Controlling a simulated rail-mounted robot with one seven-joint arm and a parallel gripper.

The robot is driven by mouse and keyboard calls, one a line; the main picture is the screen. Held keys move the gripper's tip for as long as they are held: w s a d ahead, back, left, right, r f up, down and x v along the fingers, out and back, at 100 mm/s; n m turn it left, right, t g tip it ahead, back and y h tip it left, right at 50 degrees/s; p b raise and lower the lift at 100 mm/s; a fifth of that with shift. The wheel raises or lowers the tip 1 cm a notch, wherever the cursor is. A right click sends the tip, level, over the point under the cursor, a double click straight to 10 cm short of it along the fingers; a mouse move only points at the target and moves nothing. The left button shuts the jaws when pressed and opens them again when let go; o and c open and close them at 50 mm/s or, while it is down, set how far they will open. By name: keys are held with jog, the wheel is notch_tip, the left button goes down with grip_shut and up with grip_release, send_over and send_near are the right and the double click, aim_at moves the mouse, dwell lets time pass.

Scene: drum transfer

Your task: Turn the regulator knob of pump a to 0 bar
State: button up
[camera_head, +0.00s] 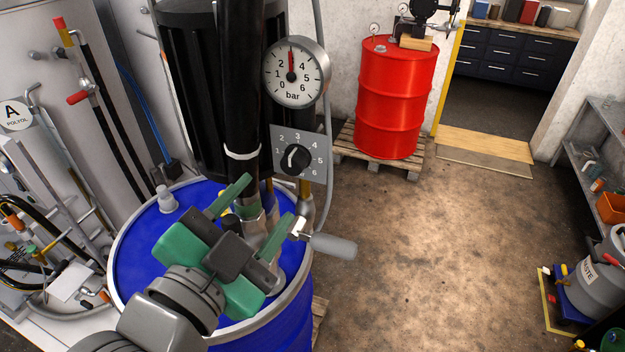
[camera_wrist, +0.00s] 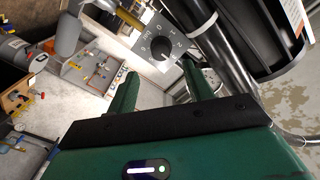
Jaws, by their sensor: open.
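The regulator knob (camera_head: 295,158) is black and round, on a grey plate (camera_head: 283,131) numbered up to 6, fixed beside the pump's black column. A white mark shows on the knob, but I cannot tell its exact reading. The round pressure gauge (camera_head: 293,76) above it has a red needle pointing up near 3 bar. My gripper (camera_head: 267,198) is open and empty, below and left of the knob in the head view. In the wrist view, the knob (camera_wrist: 162,50) lies beyond the two green fingertips (camera_wrist: 162,71), roughly centred between them and apart from them.
A blue drum (camera_head: 135,250) stands under my gripper. A grey cylindrical handle (camera_head: 333,246) sticks out right of the fingers. Hoses and a thin pipe run near the plate. A red drum (camera_head: 396,98) stands on a pallet behind.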

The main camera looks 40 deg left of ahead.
aim_at(290, 167)
jog(key=p+x, duration=0.1)
jog(key=x, duration=0.6)
jog(key=shift+w+a, duration=0.15)
jog(key=shift+w, duration=0.15)
jog(key=c, duration=1)
